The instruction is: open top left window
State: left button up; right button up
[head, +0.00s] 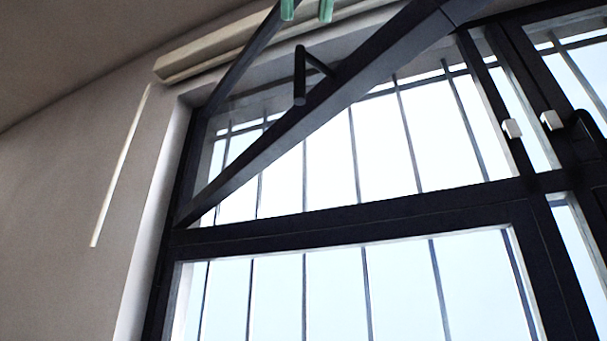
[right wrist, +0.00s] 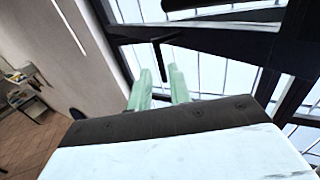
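The top left window sash (head: 345,95) has a black frame and stands swung out at an angle from the fixed black frame (head: 350,217) in the head view. Its black L-shaped handle (head: 300,75) sticks out from the sash. The handle also shows in the right wrist view (right wrist: 160,62), just beyond the fingertips. My right gripper (head: 306,10) shows as two green fingertips at the top edge of the head view, apart from each other and near the handle. In the right wrist view the green fingers (right wrist: 160,93) are spread with nothing between them. My left gripper is in neither view.
A lower window (head: 400,290) with vertical bars behind it lies under the top one. White latches (head: 512,128) sit on the frame at right. A pale wall (head: 60,200) is at left. The right wrist view shows a tiled floor (right wrist: 35,140) and a cluttered stand (right wrist: 25,95).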

jog(key=shift+s+d, duration=0.15)
jog(key=shift+s, duration=1.8)
